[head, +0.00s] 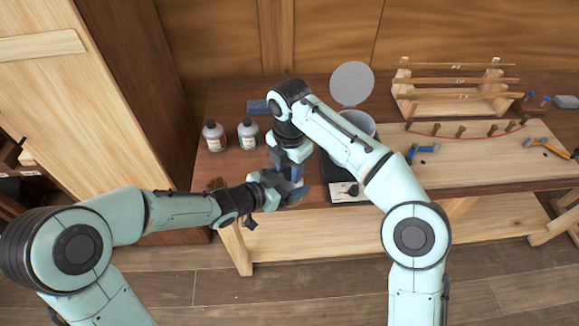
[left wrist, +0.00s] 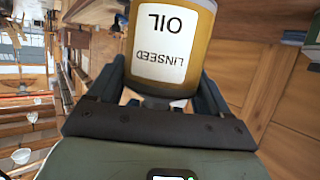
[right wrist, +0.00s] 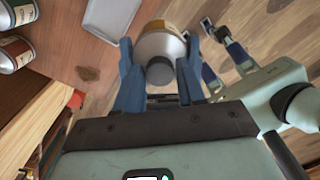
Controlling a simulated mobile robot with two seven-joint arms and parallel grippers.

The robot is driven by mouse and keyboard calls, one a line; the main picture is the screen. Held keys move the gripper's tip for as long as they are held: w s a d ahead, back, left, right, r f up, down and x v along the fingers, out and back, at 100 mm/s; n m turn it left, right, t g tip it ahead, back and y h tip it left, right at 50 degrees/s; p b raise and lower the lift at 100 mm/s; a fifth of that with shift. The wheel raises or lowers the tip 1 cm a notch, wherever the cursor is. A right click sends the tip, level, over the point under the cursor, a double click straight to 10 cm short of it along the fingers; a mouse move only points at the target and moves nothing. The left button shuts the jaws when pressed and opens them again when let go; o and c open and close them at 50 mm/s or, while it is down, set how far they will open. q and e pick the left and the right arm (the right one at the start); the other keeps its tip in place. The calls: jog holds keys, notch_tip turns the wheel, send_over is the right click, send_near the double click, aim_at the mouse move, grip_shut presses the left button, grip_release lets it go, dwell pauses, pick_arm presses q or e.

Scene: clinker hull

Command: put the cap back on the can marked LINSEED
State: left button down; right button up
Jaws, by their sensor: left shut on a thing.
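The LINSEED can (left wrist: 172,45) is gold with a white label, which reads upside down in the left wrist view. My left gripper (head: 288,189) is shut on it near the bench's front edge. In the right wrist view the can's grey top (right wrist: 158,45) faces the camera, with a small round grey piece (right wrist: 160,71) at its middle. I cannot tell whether that piece is the cap or the can's neck. My right gripper (right wrist: 158,62) has a finger on each side of it. Whether the fingers touch it is unclear.
Two capped bottles stand on the bench at the left, one reddish (head: 214,138) and one grey-green (head: 248,135). A bucket (head: 358,122), a wooden rack (head: 455,88) and hand tools (head: 547,146) stand or lie farther right.

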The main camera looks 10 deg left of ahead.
grip_shut()
jog(key=m, duration=0.4)
jog(key=shift+m, duration=0.3)
jog(key=m, duration=1.3)
jog(key=shift+m, duration=0.4)
jog(key=m, duration=0.5)
jog(key=shift+m, duration=0.4)
jog(key=o, duration=0.6)
grip_release()
jog(key=shift+a, duration=0.1)
jog(key=shift+s+a, duration=0.1)
jog(key=shift+s, duration=0.05)
